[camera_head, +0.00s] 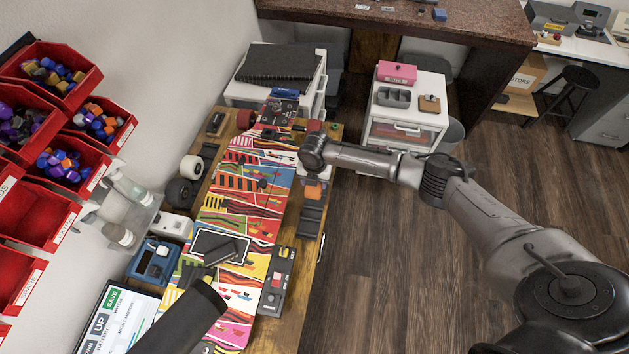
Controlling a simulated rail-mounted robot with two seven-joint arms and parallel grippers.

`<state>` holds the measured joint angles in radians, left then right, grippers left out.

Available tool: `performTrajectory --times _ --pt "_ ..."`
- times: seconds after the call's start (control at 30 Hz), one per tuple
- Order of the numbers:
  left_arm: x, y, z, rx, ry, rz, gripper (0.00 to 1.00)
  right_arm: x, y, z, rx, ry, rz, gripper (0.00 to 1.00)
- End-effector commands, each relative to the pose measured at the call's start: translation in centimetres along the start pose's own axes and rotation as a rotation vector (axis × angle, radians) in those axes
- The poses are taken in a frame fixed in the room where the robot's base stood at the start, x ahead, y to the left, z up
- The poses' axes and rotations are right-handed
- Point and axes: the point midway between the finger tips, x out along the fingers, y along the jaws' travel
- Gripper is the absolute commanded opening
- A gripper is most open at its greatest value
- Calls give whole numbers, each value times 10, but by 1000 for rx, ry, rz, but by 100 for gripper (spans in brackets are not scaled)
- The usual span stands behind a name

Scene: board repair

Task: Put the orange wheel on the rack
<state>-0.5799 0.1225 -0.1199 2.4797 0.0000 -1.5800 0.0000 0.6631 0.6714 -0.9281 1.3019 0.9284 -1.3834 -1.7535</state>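A colourful skateboard deck (225,215) lies lengthwise on the wooden workbench. Red-orange wheels show at its far end, one at the left (245,119) and one at the right (314,125); I cannot tell which is the task's orange wheel. My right arm reaches in from the right, its wrist above the bench's right edge. My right gripper (313,178) is mostly hidden below the wrist, with a small orange patch beside it; its opening is unclear. My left arm enters from the bottom, and its dark gripper (226,251) is over the deck, opening unclear. I cannot clearly identify the rack.
A white wheel (192,167) and a black wheel (180,192) sit along the bench's left side. Red parts bins (45,215) line the left wall. A white drawer cabinet (405,132) stands behind my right arm. The floor at right is clear.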

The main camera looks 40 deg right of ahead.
Motion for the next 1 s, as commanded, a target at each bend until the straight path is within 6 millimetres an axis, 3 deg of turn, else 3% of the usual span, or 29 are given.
performTrajectory --times 1.0 --pt "52 1 17 5 0 -4 63 59 -1 0 -6 -1 1 31"
